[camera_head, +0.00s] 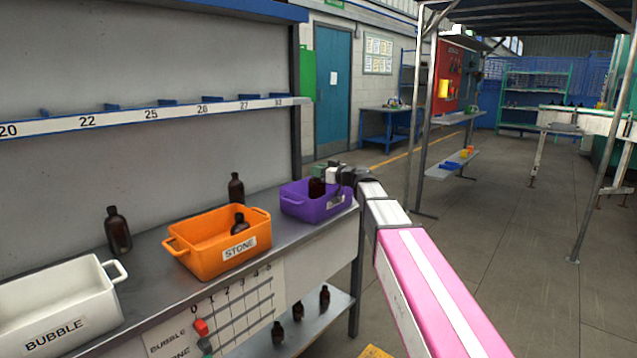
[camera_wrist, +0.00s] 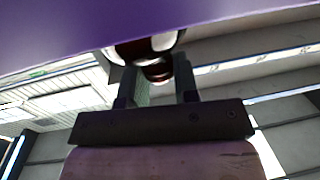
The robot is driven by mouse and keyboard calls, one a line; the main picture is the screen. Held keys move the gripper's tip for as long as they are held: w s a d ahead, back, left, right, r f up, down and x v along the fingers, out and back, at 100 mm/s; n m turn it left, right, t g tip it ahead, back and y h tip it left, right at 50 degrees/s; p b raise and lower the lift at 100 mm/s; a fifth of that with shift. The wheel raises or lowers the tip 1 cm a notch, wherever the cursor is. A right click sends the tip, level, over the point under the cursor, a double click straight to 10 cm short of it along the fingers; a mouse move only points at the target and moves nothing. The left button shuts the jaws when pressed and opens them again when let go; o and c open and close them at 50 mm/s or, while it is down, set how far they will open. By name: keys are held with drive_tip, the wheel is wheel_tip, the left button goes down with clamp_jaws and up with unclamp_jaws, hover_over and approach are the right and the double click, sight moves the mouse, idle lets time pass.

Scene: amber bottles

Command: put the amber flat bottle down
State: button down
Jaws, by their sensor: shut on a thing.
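The amber flat bottle (camera_head: 316,187) shows as a dark brown shape at the purple bin (camera_head: 300,208), its lower part hidden by the bin's wall. My gripper (camera_head: 334,174) is at the bin's right side, small and partly hard to make out. In the wrist view, the bottle (camera_wrist: 155,68) shows dark brown with a pale band, between the two fingers of my gripper (camera_wrist: 157,82), which is shut on it. A purple surface (camera_wrist: 120,28) fills the top of that view. I cannot tell whether the bottle touches the bin's floor.
An orange bin (camera_head: 205,250) marked STONE holds a dark bottle (camera_head: 239,222). A white bin (camera_head: 60,300) marked BUBBLE stands at left. Two bottles stand on the bench behind, one tall (camera_head: 118,230), one farther (camera_head: 236,187). Several small bottles stand on the lower shelf (camera_head: 310,318).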

sight(319, 180)
drive_tip(key=shift+f, duration=1.85)
drive_tip(key=c, duration=0.9)
unclamp_jaws()
drive_tip(key=shift+f, duration=0.1)
drive_tip(key=shift+o, duration=0.2)
